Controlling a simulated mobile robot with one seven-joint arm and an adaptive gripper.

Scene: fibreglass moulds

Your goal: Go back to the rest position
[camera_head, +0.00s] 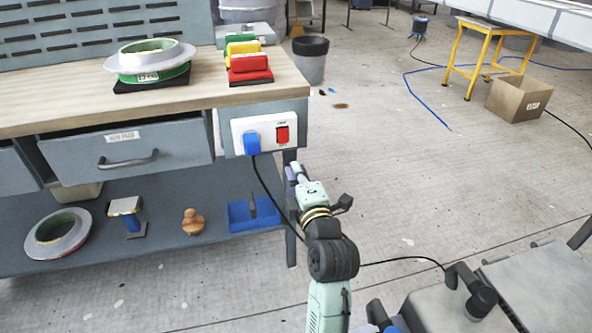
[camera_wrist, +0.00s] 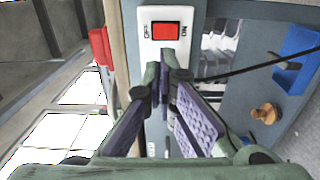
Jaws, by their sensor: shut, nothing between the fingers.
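My gripper (camera_head: 296,174) is in front of the workbench's right end, just below and right of the socket panel (camera_head: 238,127). In the wrist view my gripper (camera_wrist: 165,75) has its purple-padded fingers brought together with nothing between them. The red switch (camera_head: 283,134) is on that white panel, and a blue plug (camera_head: 252,142) sits in it with a black cable hanging down. The wrist view shows the red switch (camera_wrist: 166,30) just beyond the fingertips, which look apart from it.
The wooden workbench top (camera_head: 215,88) holds a round mould (camera_head: 150,60) and yellow, green and red blocks. The lower shelf (camera_head: 160,235) carries a blue tray (camera_head: 240,217) and other items. A bin (camera_head: 310,62), cardboard box (camera_head: 518,100) and yellow stand (camera_head: 470,75) are beyond. Open floor lies right.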

